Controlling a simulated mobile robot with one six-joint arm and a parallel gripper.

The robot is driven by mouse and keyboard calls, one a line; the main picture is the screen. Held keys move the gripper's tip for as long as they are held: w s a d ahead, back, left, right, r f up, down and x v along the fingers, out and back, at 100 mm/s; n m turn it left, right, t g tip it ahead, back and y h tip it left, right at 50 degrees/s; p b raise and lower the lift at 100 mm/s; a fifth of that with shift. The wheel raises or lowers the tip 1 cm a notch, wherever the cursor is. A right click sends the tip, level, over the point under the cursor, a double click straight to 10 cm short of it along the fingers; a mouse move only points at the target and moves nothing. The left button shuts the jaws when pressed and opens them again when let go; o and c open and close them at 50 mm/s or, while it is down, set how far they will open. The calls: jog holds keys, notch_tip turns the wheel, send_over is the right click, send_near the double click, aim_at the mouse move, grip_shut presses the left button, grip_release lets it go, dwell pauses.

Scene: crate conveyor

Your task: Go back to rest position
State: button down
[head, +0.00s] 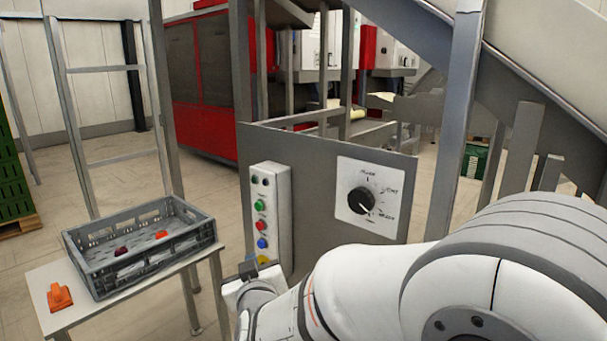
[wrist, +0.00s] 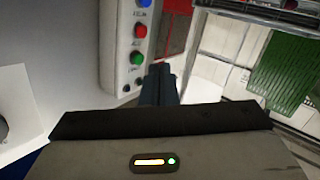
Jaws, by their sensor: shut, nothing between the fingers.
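My gripper (head: 248,268) is low in the head view, just in front of the lower end of the button box and partly hidden by my own white arm. In the wrist view its dark fingers (wrist: 158,78) are together with nothing between them. The button box (head: 266,215) carries several coloured buttons and is fixed to the grey panel (head: 320,158). It also shows in the wrist view (wrist: 128,45), beyond and left of the fingers. I cannot tell whether the fingertips touch it.
A white plate with a black rotary knob (head: 362,200) is right of the box. A grey crate (head: 140,258) holding a few small items stands on a white table (head: 48,278), beside an orange object (head: 59,297). A metal post (head: 459,125) and conveyor frame rise at right.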

jog(key=s+d+r+m+g+h+p, duration=0.1)
jog(key=s+d+r+g+p, duration=0.2)
jog(key=d+r+p, duration=0.3)
jog(key=s+d+r+m+g+p, duration=0.1)
jog(key=s+d+r+g+p, duration=0.3)
jog(key=d+p, duration=0.3)
jog(key=s+d+r+m+g+h+p, duration=0.1)
jog(key=s+d+r+m+g+p, duration=0.1)
jog(key=s+d+r+g+p, duration=0.1)
jog(key=s+d+r+m+g+h+p, duration=0.1)
jog(key=s+d+r+g+h+p, duration=0.1)
jog(key=s+d+r+p, duration=0.4)
jog(key=s+d+g+p, duration=0.1)
jog(key=s+d, duration=0.2)
jog(key=s, duration=0.3)
jog(key=shift+d+r+m+g+p, duration=0.15)
jog(key=shift+d+m+g+p, duration=0.15)
jog(key=shift+d+m+p, duration=0.1)
